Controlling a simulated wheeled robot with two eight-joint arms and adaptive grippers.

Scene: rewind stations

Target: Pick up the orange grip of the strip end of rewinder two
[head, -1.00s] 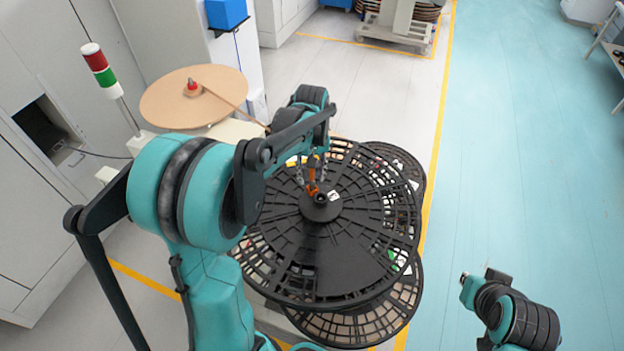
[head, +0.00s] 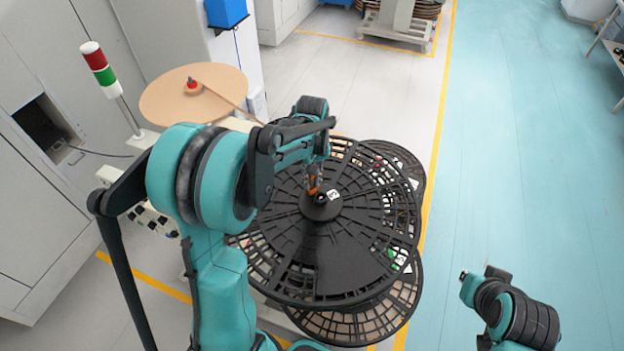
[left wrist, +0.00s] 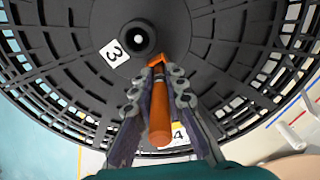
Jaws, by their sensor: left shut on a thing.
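In the head view the left gripper (head: 313,181) is shut on the orange grip (head: 312,186), close beside the hub of the large black reel (head: 350,245). The hub carries a white label with a 3 (left wrist: 114,54). The right gripper is not clearly seen; only part of my right arm shows at the lower right.
More black reels (head: 360,318) lie beneath and around the large one. A brown paper roll (head: 170,105) on a rewinder stands behind to the left, near a red, green and white signal light (head: 100,68). The teal floor (head: 530,150) at right is clear.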

